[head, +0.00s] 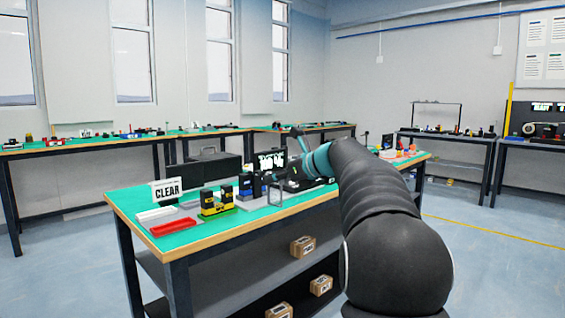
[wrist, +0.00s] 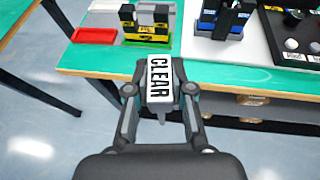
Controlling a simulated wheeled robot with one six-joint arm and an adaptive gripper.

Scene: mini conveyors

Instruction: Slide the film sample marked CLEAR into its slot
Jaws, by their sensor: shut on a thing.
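My gripper (wrist: 160,90) is shut on a film sample (wrist: 160,80) with a white label reading CLEAR, seen between the fingers in the wrist view. The sample is in front of the table's front edge in that view, apart from the stands. A pale framed sheet (head: 276,193), seemingly this sample, shows by the arm's end in the head view. A yellow and black stand (wrist: 147,30) on a green base and a blue and black stand (wrist: 225,18) are on the table. The yellow one is also in the head view (head: 217,204). I cannot make out their slots.
A red tray (wrist: 95,36) lies left of the yellow stand. A dark panel with knobs (wrist: 296,32) is at the right. Cardboard boxes (head: 303,246) are on the lower shelf.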

